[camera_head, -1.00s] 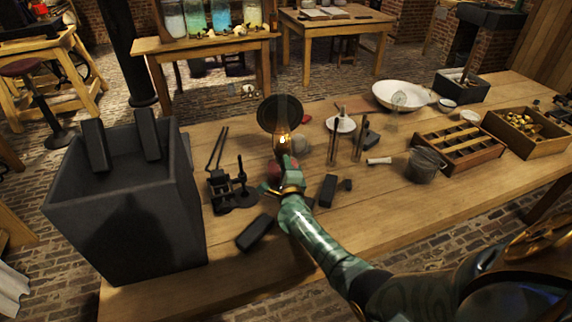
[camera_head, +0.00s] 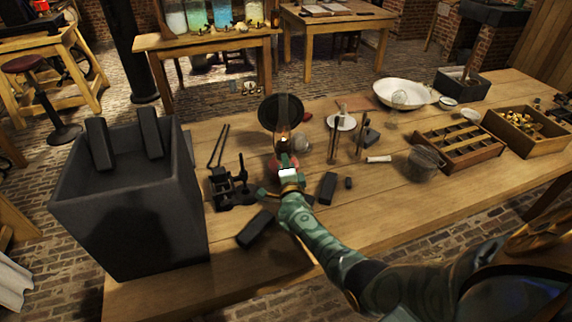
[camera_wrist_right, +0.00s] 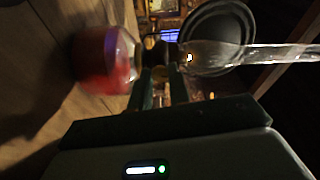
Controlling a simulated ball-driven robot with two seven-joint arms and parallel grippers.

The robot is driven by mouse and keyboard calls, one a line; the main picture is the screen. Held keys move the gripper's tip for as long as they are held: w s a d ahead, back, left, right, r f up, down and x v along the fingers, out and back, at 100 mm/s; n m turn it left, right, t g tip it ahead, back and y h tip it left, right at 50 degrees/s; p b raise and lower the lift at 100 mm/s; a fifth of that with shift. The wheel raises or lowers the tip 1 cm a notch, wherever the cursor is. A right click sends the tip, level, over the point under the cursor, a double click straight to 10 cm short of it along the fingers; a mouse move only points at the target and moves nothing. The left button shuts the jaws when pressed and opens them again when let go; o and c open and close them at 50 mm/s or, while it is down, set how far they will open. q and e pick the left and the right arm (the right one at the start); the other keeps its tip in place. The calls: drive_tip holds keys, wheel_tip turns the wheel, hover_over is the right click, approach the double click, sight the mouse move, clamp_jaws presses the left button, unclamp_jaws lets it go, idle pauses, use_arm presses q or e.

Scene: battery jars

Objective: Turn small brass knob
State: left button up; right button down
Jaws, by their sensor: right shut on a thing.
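An oil lamp stands on the wooden table, with a clear glass chimney (camera_head: 283,110), a dark round reflector (camera_head: 268,112) and a red reservoir (camera_head: 274,164). In the right wrist view the red reservoir (camera_wrist_right: 104,60) is at left and the chimney (camera_wrist_right: 250,54) lies to the right, before the reflector (camera_wrist_right: 215,22). My right gripper (camera_head: 287,155) is at the lamp's burner. In the wrist view its fingers (camera_wrist_right: 160,80) are shut on the small brass knob (camera_wrist_right: 160,72), which is dark and partly hidden between them. My left gripper is not in view.
A large dark bin (camera_head: 130,210) stands at left. A black metal stand (camera_head: 232,190) and dark blocks (camera_head: 256,229) lie near my right arm. A grey pot (camera_head: 425,163), a white basin (camera_head: 400,94) and wooden trays (camera_head: 458,145) stand to the right. The front right tabletop is clear.

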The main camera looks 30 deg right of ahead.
drive_tip(key=shift+f, duration=0.1)
drive_tip(key=c, duration=1.3)
unclamp_jaws()
drive_tip(key=shift+s, duration=0.1)
drive_tip(key=p+v, duration=0.4)
drive_tip(key=v, duration=1.1)
drive_tip(key=shift+s+a+p, duration=0.1)
drive_tip(key=shift+s+p, duration=0.05)
drive_tip(key=shift+p, duration=0.2)
drive_tip(key=shift+s+a, duration=0.25)
drive_tip(key=shift+s, duration=0.15)
